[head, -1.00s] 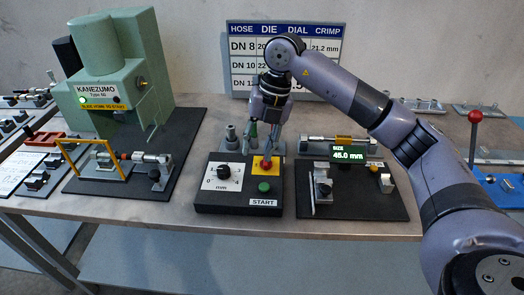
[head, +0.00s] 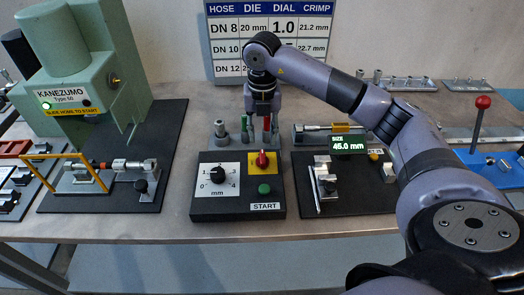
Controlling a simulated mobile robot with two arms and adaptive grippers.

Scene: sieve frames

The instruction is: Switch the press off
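The green press (head: 83,68) marked KANEZUMO stands at the left, with a small green lamp (head: 45,106) lit on its front. The black control box (head: 237,207) stands at centre. It carries a black dial (head: 219,182) on a white scale, a red switch knob (head: 262,160) on a yellow plate (head: 268,169) and a green START button (head: 264,189). My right gripper (head: 262,118) hangs above and behind the red knob, apart from it. Its fingers are small and blend with the posts behind, so its opening is unclear. My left gripper is out of view.
Small posts (head: 220,131) stand behind the box. A hose piece lies in a fixture (head: 118,166) before the press. A red-knobbed lever (head: 482,103) stands at the right.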

